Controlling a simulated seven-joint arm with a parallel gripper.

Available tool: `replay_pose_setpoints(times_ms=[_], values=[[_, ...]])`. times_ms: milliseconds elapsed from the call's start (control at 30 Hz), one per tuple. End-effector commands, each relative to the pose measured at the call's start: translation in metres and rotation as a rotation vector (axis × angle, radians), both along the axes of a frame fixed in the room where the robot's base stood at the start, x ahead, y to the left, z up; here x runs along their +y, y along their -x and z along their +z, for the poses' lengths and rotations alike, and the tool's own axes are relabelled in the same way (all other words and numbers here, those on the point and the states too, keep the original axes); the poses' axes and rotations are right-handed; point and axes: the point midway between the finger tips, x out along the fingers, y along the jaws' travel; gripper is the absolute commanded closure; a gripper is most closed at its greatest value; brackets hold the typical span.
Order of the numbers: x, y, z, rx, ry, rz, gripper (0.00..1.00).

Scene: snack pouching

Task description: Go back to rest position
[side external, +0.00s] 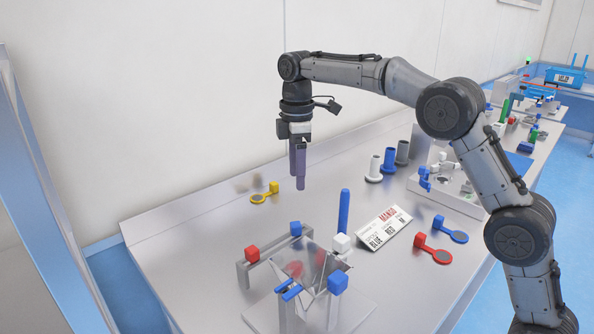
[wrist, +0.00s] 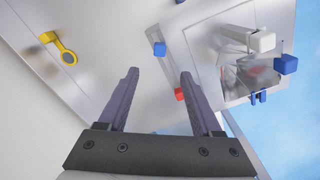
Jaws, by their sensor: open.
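My gripper (side external: 298,169) hangs above the metal table, pointing down, with nothing between its fingers. In the wrist view the two purple fingers (wrist: 158,80) are spread apart and empty. A pouch holder (side external: 305,275) with red, blue and white corner blocks stands at the front of the table, below and to the right of my gripper. A transparent pouch (side external: 318,262) sits in it, with something red inside. The holder also shows at the right of the wrist view (wrist: 240,68).
A yellow scoop (side external: 265,194) lies near the wall. Red (side external: 432,250) and blue (side external: 452,231) scoops lie right of a printed label card (side external: 384,229). A blue rod (side external: 344,210) stands behind the holder. Grey and blue cylinders (side external: 388,160) stand farther back. The table's left part is clear.

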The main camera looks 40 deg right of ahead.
Motion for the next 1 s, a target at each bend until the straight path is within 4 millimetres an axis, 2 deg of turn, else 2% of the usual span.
replay_pose_setpoints(times_ms=[333, 467, 567, 700, 867, 1000], values=[[-0.001, 0.000, 0.003, -0.004, 0.000, -0.001, 0.34], [-0.002, 0.007, 0.033, -0.064, -0.002, -0.004, 0.34], [-0.006, 0.031, 0.067, -0.113, -0.004, -0.009, 0.34], [-0.010, 0.082, 0.103, -0.177, -0.008, -0.034, 0.34], [-0.015, 0.144, 0.123, -0.250, -0.021, -0.123, 0.34], [-0.018, 0.198, 0.122, -0.312, -0.042, -0.235, 0.34]])
